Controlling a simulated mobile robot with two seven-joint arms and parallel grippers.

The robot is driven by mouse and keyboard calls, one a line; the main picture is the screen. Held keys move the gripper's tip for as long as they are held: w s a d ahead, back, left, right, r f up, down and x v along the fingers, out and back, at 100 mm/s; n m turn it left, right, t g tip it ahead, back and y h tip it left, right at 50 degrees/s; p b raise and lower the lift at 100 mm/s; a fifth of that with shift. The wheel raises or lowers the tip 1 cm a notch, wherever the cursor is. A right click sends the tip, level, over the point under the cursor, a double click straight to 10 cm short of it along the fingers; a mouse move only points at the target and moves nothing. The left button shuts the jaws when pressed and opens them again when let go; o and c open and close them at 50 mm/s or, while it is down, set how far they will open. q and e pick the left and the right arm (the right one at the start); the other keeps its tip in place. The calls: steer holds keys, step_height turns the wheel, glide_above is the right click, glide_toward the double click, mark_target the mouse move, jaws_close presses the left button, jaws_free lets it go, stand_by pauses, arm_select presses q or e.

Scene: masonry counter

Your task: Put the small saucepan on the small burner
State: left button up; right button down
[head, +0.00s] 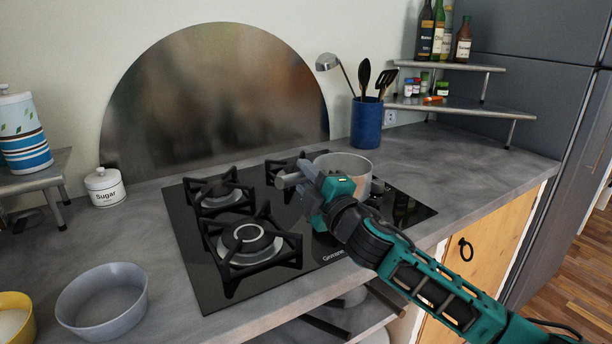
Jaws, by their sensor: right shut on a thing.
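The small saucepan (350,164) is a light grey pan at the right side of the black gas hob (190,262). Its grey handle (288,181) points left. My right gripper (316,186) is shut on the handle and hides part of the pan. I cannot tell whether the pan's base touches the hob. A back-left burner (221,196) and a larger front-left burner (246,240) are bare. A back-right burner (287,166) is partly hidden behind the pan and handle. My left gripper is out of view.
A blue utensil pot (366,124) stands behind the pan on the grey counter. A grey bowl (102,303), a yellow bowl (12,318) and a sugar jar (105,187) are left of the hob. A corner shelf (470,108) stands back right. Counter right of the hob is clear.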

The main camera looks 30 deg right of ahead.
steer(key=shift+f+b, duration=0.3)
steer(key=shift+f, duration=0.15)
stand_by(0.9)
steer(key=c, duration=0.9)
jaws_free()
steer(key=shift+o, duration=0.5)
steer(key=shift+f, duration=0.2)
steer(key=s+d+f+b, duration=0.1)
steer(key=s, duration=1.1)
steer(key=shift+s+f, duration=0.3)
steer(key=shift+s, duration=0.1)
